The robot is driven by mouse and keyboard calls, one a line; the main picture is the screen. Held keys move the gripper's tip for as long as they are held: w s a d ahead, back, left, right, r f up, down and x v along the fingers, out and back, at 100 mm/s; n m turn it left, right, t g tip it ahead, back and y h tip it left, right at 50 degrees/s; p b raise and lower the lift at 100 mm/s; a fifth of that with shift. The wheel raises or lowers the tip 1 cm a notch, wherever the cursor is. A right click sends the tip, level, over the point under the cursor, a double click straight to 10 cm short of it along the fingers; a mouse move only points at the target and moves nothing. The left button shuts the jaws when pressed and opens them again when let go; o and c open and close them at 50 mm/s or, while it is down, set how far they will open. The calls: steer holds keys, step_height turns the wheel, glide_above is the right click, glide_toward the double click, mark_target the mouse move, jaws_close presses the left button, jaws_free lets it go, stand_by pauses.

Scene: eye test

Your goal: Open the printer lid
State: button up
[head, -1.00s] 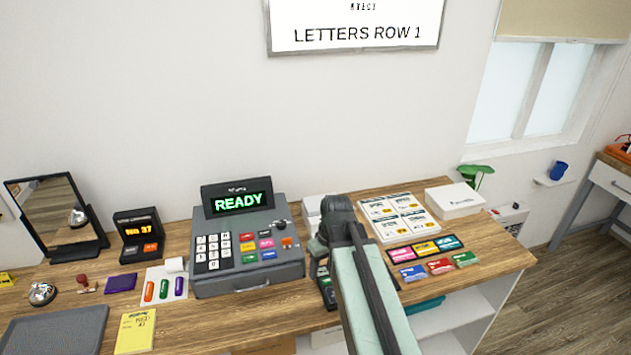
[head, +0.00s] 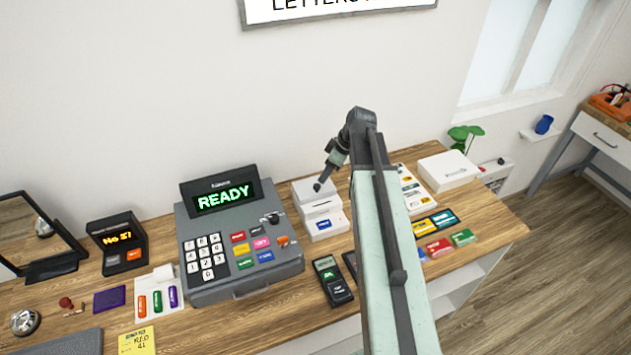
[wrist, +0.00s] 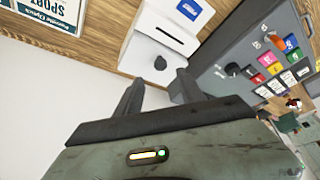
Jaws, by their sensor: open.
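The printer (head: 322,222) is a small white box with a blue label, on the wooden counter just right of the cash register. Its top lid (head: 303,189) looks shut. In the wrist view the printer (wrist: 168,26) shows a dark slot, and a dark round knob (wrist: 160,63) sits on the white lid. My gripper (head: 325,178) is over the printer, pointing down at the lid. In the wrist view my gripper (wrist: 159,80) is open and empty, with the knob just beyond and between its fingertips. Whether they touch the lid, I cannot tell.
The grey cash register (head: 240,245) reading READY stands close left of the printer. A dark card reader (head: 332,281) lies in front. Price cards (head: 413,190), coloured cards (head: 440,247) and a white box (head: 448,170) are to the right. A wall stands behind.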

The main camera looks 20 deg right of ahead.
mark_target(317, 185)
steer(key=b+x, duration=0.6)
steer(key=x, duration=0.1)
steer(key=shift+a+f, duration=0.1)
steer(key=shift+f, duration=0.15)
steer(key=shift+r, duration=0.1)
jaws_close()
stand_by(0.8)
